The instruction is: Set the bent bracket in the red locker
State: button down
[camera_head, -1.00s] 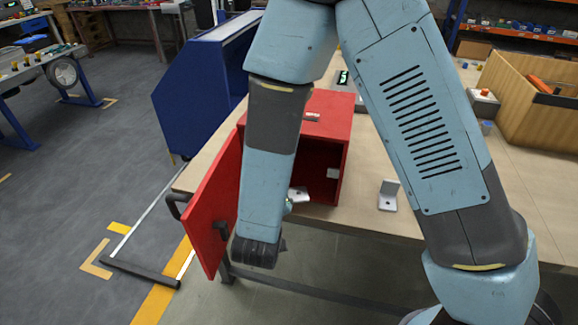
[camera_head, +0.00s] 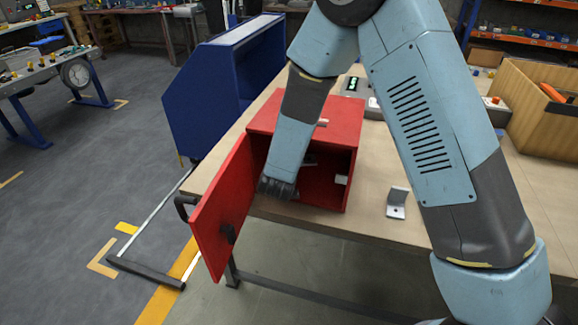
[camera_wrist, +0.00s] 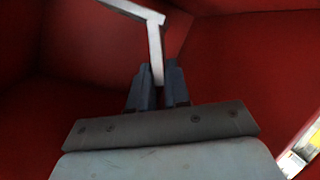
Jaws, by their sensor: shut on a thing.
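The red locker (camera_head: 345,118) stands on the workbench with its door (camera_head: 221,208) swung open to the left. My arm reaches through its open front, and my gripper is mostly hidden there in the head view. In the wrist view my gripper (camera_wrist: 158,82) is shut on a pale grey bent bracket (camera_wrist: 155,48), gripping its lower leg; the other leg points up and left. Red walls surround it, so it is inside the locker. Whether the bracket touches the floor or a wall cannot be told.
Another bent metal bracket (camera_head: 397,203) lies on the bench (camera_head: 375,225) right of the locker. A wooden box (camera_head: 535,108) stands farther right. A blue cabinet (camera_head: 215,100) stands behind left. A small pale plate (camera_head: 341,180) sits at the locker's right inner side.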

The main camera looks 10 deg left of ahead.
jog(key=shift+a+f, duration=0.1)
jog(key=shift+f, duration=2.55)
jog(key=shift+w+f, duration=0.1)
jog(key=shift+w, duration=0.1)
jog(key=c, duration=1.1)
grip_release()
jog(key=shift+f, duration=0.1)
jog(key=shift+s, duration=0.1)
jog(key=v, duration=1.2)
